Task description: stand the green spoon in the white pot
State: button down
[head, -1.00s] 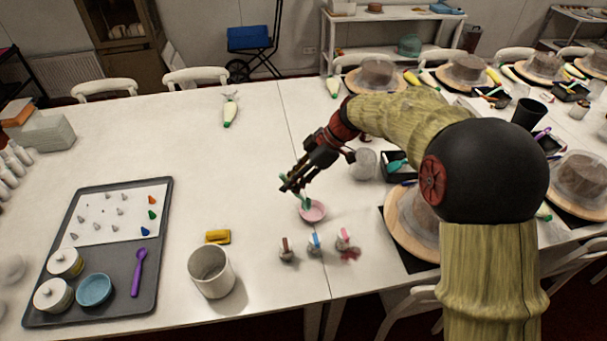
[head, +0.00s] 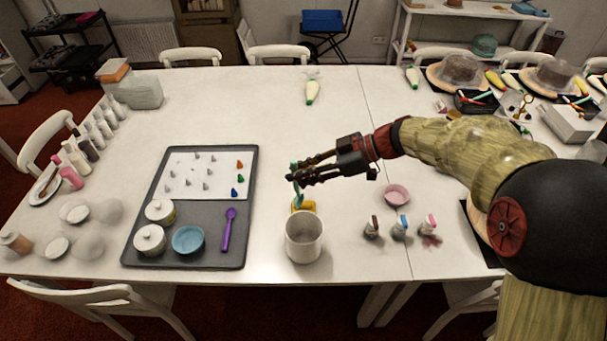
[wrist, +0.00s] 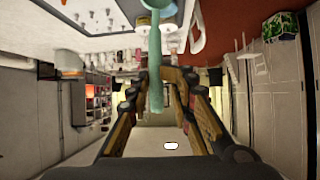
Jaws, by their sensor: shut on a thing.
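My gripper (head: 296,173) is shut on the green spoon (head: 298,196). The spoon hangs steeply below the fingertips, and a short bit shows above them. The white pot (head: 305,246) stands upright on the table, open at the top. The spoon's lower end is close to the pot's far rim in the head view; I cannot tell whether it is over the opening or behind it. In the wrist view the spoon (wrist: 156,60) runs from between the fingers (wrist: 167,80) toward the top edge.
A yellow object (head: 304,205) lies behind the pot. A grey tray (head: 190,255) with jars, a blue bowl (head: 188,239) and a purple spoon (head: 229,230) is at left. A pink bowl (head: 397,194) and small bottles (head: 400,228) stand at right.

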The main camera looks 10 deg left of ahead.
aim_at(300, 195)
jog(key=shift+s+a, duration=0.1)
jog(key=shift+a, duration=0.15)
jog(key=shift+d+f+y, duration=0.1)
jog(key=shift+f+y, duration=0.2)
jog(key=shift+f, duration=3.7)
notch_tip(300, 195, down, 9)
jog(key=b, duration=1.2)
jog(key=shift+f, duration=0.2)
jog(key=c, duration=1.6)
grip_release()
jog(key=shift+c, duration=0.2)
